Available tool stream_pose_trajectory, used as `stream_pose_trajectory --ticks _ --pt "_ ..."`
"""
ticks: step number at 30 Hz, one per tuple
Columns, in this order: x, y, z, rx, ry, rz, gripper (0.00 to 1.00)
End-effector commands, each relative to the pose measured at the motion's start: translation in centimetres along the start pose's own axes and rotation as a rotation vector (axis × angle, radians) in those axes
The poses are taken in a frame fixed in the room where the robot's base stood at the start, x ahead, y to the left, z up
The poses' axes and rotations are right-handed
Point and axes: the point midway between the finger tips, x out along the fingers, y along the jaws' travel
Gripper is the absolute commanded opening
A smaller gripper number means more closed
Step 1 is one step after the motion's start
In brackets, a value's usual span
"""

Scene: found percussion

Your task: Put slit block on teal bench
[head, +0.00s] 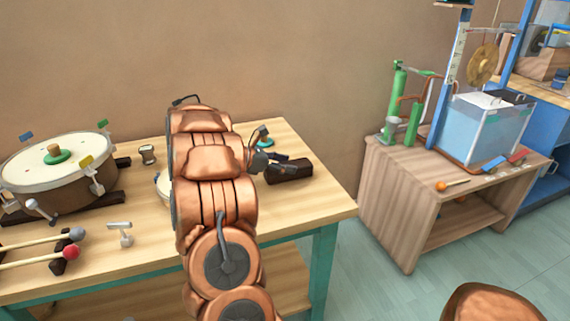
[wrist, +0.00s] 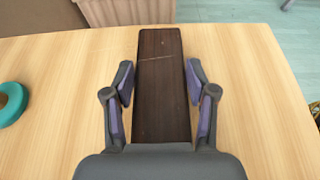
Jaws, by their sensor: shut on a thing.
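The slit block is a long dark brown bar; it shows in the wrist view (wrist: 162,85) between my two fingers, with a thin light line across it. In the head view the slit block (head: 292,171) is at the right end of the teal bench (head: 305,208), which has a light wood top and teal legs. My gripper (head: 274,165) is shut on the slit block; in the wrist view my gripper (wrist: 161,90) has one finger along each long side. I cannot tell whether the block touches the bench top or hangs just above it. My arm hides the bench's middle.
A large drum (head: 50,172) stands at the bench's left, with mallets (head: 40,245) in front. A teal ring (wrist: 12,103) lies left of the block in the wrist view. A wooden cabinet (head: 385,200) with a clear tank (head: 485,128) stands right, across a floor gap.

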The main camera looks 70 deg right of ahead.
Motion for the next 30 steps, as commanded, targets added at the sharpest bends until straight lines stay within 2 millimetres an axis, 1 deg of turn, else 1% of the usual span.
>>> stream_pose_trajectory --ticks 8,9,15,24,28,29,30 --pt "0.07 0.01 -0.29 0.0 -0.001 0.001 0.12" --pt "0.03 -0.01 -0.18 -0.001 -0.001 0.0 0.61" --pt "0.04 -0.01 -0.18 -0.001 -0.001 0.0 0.82" --pt "0.04 -0.02 -0.15 -0.001 -0.001 0.0 0.82" --pt "-0.06 -0.02 0.17 -0.001 -0.001 -0.001 0.82" --pt "-0.11 -0.02 0.28 -0.001 -0.001 -0.001 0.82" --pt "-0.51 0.04 -0.02 -0.001 0.0 0.002 0.82"
